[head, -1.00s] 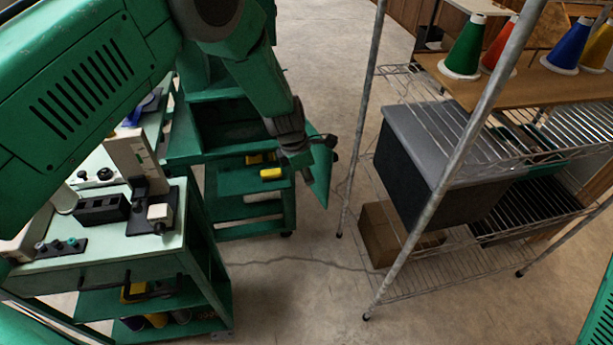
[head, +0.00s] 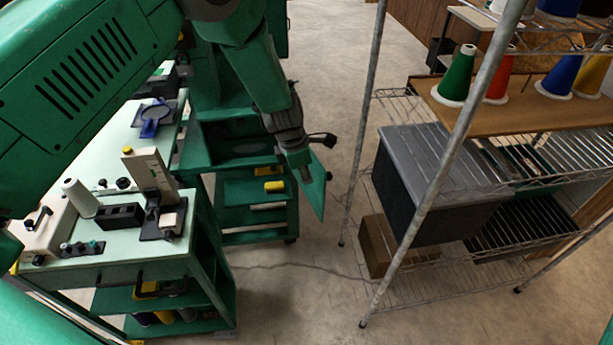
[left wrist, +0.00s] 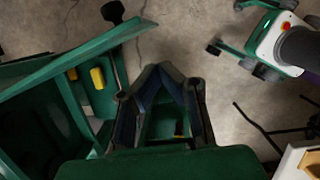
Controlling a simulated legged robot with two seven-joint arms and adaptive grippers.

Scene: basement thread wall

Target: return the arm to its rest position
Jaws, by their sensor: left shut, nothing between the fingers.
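My left arm comes in from the upper left of the head view, its green links bent down in the middle. My left gripper (head: 305,172) hangs at its end, pointing down, in front of a green panel by the rear cart. In the left wrist view the dark fingers (left wrist: 163,70) meet at their tips, shut with nothing between them. My right gripper is in neither current view.
A cart with a pale top (head: 95,245) carries small devices and a white cone at the left. A green cart (head: 235,190) stands behind my left gripper. A wire shelf with a grey-lidded bin (head: 440,150) and thread cones (head: 457,75) stands at right. Floor between is clear.

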